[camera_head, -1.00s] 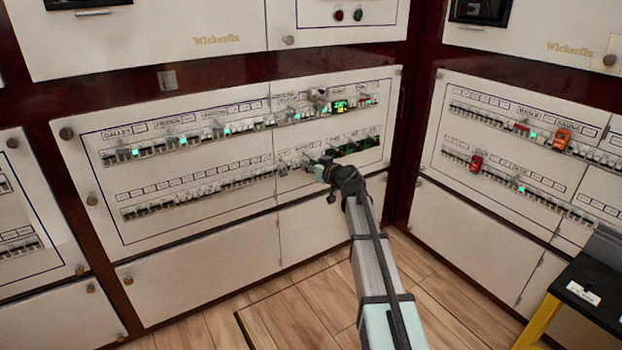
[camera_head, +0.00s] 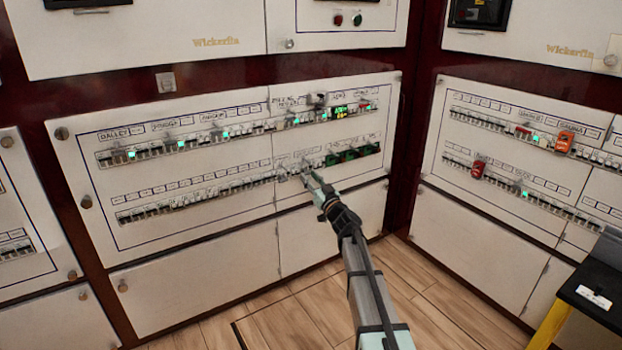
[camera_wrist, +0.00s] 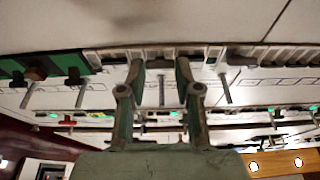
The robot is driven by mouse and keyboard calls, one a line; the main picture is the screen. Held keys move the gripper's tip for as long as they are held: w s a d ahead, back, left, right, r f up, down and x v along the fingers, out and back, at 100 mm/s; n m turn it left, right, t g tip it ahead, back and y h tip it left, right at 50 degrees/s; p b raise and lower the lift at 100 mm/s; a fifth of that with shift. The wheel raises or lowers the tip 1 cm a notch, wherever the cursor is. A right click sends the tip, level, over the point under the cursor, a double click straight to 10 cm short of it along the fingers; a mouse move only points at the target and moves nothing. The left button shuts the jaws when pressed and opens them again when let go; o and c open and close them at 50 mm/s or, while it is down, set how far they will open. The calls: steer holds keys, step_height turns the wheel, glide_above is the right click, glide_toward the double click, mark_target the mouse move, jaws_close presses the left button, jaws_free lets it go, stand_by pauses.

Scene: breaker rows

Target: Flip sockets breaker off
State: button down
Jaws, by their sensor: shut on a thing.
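The breaker panel (camera_head: 150,235) straight ahead carries two rows of breakers. My gripper (camera_head: 308,178) is at the lower row (camera_head: 205,190), right of its middle and left of the green modules (camera_head: 352,154). In the wrist view my gripper (camera_wrist: 160,70) has a finger on each side of a slim grey breaker lever (camera_wrist: 162,92) and is shut on it. Other levers, such as one grey lever (camera_wrist: 225,88), stand to either side.
The upper row (camera_head: 230,131) has several green lights and protruding levers close above. Another panel (camera_head: 515,220) stands at the right, with orange-red devices (camera_head: 565,141). A black-topped stand (camera_head: 595,297) is at the lower right. Wooden floor lies below.

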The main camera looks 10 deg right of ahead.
steer(key=shift+w+f+t, duration=0.1)
steer(key=shift+w+t, duration=0.05)
steer(key=shift+t, duration=0.15)
stand_by(0.4)
steer(key=c, duration=0.8)
jaws_free()
steer(key=v, duration=1.2)
